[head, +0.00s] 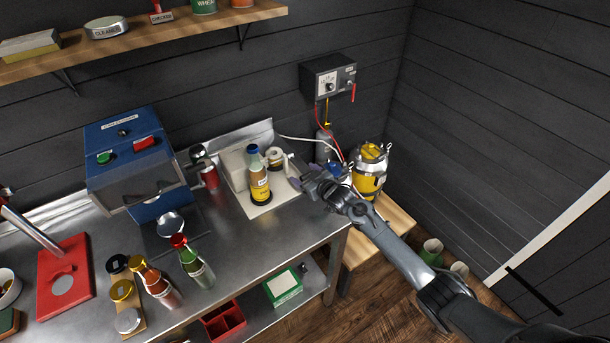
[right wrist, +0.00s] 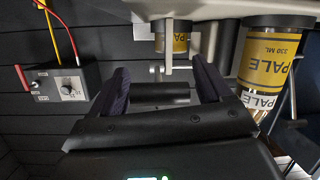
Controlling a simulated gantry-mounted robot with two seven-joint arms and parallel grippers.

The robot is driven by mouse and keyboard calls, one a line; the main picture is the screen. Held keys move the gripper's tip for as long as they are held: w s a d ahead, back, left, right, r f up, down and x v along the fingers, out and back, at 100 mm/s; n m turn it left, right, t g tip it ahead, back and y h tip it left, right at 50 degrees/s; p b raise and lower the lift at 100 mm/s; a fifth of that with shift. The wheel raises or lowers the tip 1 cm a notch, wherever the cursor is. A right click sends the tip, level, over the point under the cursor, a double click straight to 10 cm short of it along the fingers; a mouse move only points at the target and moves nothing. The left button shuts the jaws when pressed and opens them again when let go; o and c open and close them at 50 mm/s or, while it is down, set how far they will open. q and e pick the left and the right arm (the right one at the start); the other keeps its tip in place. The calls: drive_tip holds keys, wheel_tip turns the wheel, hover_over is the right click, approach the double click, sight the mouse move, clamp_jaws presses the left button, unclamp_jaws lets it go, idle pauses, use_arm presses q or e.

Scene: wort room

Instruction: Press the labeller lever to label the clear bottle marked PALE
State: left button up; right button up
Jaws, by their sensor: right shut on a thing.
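The clear bottle marked PALE (head: 259,185), with a blue cap, amber contents and a yellow label, stands upright on the labeller's pale base (head: 277,200). In the right wrist view its PALE label (right wrist: 268,70) shows at the right. The labeller's white body (head: 234,170) is behind the bottle, with a label roll (head: 275,153) beside it. My right gripper (head: 308,185) is at the labeller's right side. In the wrist view its fingers (right wrist: 160,88) are shut on a dark bar (right wrist: 160,92), which looks like the labeller lever; the hold is partly hidden. My left gripper is not in view.
A blue machine (head: 130,160) stands left of the labeller. A green bottle (head: 193,262) and other bottles stand at the counter's front. A yellow-topped vessel (head: 370,170) stands close behind my right arm. A control box (head: 328,77) with cables hangs on the wall.

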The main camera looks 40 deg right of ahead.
drive_tip(key=shift+s+d+f, duration=0.1)
drive_tip(key=shift+d+f, duration=0.05)
drive_tip(key=shift+f, duration=0.1)
drive_tip(key=o, duration=1.3)
drive_tip(key=shift+o, duration=0.6)
drive_tip(key=shift+r, duration=0.15)
drive_tip(key=v, duration=1)
drive_tip(key=shift+s+r, duration=0.15)
drive_tip(key=shift+s, duration=0.15)
